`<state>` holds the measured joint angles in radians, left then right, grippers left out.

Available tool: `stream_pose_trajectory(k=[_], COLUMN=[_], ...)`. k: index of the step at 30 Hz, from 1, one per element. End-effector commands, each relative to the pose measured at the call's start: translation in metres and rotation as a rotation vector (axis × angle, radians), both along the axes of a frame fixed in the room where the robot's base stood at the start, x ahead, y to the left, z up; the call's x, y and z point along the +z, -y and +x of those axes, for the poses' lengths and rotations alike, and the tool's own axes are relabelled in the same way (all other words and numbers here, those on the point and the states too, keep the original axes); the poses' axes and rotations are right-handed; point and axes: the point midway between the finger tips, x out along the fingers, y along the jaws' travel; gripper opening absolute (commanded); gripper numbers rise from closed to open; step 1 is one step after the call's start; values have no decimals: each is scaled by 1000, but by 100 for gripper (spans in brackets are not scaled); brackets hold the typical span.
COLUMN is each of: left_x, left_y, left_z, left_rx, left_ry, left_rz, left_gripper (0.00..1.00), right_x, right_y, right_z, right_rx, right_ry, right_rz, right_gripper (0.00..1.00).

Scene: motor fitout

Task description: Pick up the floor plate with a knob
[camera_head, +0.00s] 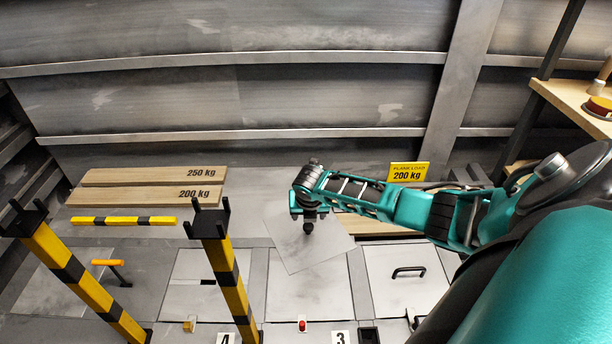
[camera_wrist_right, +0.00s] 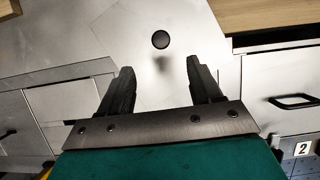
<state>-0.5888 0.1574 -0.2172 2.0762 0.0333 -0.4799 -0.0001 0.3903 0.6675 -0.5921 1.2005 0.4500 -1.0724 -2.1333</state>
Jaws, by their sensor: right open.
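The floor plate (camera_head: 318,250) is a flat grey square sheet, lying turned at an angle to the floor panels around it. Its dark round knob (camera_head: 308,228) shows just below my right gripper (camera_head: 309,213) in the head view. In the right wrist view the knob (camera_wrist_right: 160,40) stands on the plate (camera_wrist_right: 215,70), with a soft shadow beside it. There my right gripper (camera_wrist_right: 162,72) is open and empty. Its two dark fingers are spread, and the knob appears ahead of the gap between them, apart from both. My left gripper is not in view.
Yellow-black posts (camera_head: 230,280) with forked tops stand left of the plate. Wooden planks (camera_head: 150,187) marked 250 kg and 200 kg lie at the back left. A panel with a black handle (camera_head: 408,271) is to the right. A yellow 200 kg sign (camera_head: 408,172) stands behind my arm.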

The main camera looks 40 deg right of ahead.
Motion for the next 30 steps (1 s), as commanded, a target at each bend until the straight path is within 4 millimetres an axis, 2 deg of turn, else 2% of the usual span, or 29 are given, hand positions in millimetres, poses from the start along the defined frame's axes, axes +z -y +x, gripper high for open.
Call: stream_pose_trajectory(k=[1, 6, 14, 19, 24, 30], left_x=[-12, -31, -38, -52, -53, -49], left_y=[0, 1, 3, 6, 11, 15], left_z=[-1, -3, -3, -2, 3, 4], left_rx=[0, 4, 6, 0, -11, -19], left_ry=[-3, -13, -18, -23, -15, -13], left_rz=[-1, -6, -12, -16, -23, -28], left_gripper=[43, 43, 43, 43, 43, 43], right_x=[-16, -42, -57, -79, -97, -100], right_y=[2, 9, 14, 21, 27, 29], right_z=[3, 12, 18, 24, 30, 32], right_rx=[-2, -3, -2, -2, -3, 0], right_ry=[-1, 2, 3, 4, 4, 4], right_rz=[2, 2, 2, 3, 4, 3], right_gripper=[64, 64, 64, 64, 64, 64])
